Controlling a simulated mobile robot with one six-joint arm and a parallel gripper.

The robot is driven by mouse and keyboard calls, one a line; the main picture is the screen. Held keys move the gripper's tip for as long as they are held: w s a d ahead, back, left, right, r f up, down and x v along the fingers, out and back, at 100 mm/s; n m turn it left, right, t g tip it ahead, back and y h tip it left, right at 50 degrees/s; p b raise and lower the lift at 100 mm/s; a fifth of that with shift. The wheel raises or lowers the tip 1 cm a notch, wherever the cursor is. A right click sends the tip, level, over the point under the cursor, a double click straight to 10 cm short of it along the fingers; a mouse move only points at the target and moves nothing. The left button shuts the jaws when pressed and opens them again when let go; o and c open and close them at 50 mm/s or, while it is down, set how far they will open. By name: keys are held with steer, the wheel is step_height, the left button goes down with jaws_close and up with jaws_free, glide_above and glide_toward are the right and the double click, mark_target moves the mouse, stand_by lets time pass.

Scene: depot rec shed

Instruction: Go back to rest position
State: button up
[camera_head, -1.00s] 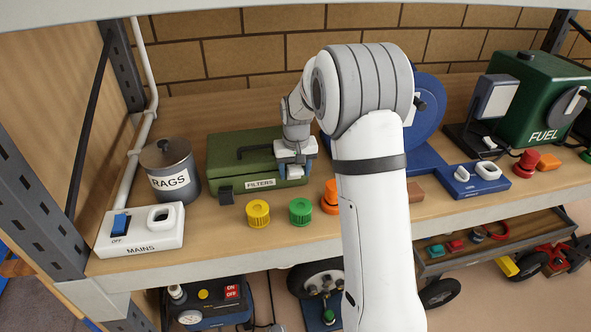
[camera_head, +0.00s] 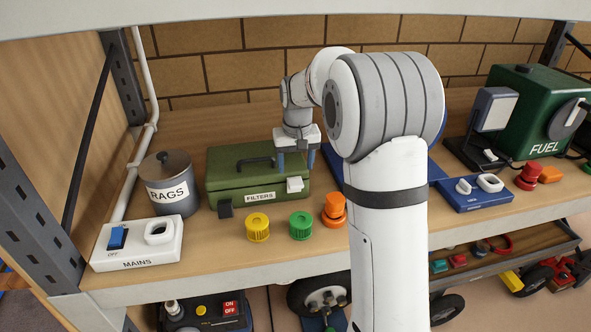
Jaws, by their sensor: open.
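My gripper (camera_head: 296,163) points down over the right end of the green FILTERS box (camera_head: 232,183), in front of the back wall. Its fingers are apart and nothing shows between them. The box lid is down, and a pale latch (camera_head: 295,185) shows on its front right, just below the fingers. A dark latch (camera_head: 225,209) hangs at its front left. I cannot tell whether the fingertips touch the box. My white arm rises from the bottom of the picture and hides part of the shelf and the blue thing behind it.
On the shelf (camera_head: 205,255) stand a grey RAGS can (camera_head: 170,195), a MAINS switch box (camera_head: 135,258), yellow (camera_head: 257,228), green (camera_head: 301,226) and orange (camera_head: 334,207) caps, a blue socket block (camera_head: 470,205) and a green FUEL can (camera_head: 535,95). An upper shelf edge (camera_head: 200,25) crosses above.

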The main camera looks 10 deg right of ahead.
steer(key=s+r+t, duration=0.1)
steer(key=s+r, duration=0.2)
steer(key=s, duration=0.5)
steer(key=s+r, duration=0.3)
steer(key=s, duration=0.5)
steer(key=s+f+t, duration=0.1)
steer(key=s+f, duration=0.1)
steer(key=s, duration=1.4)
steer(key=shift+f, duration=0.15)
steer(key=shift+d, duration=0.1)
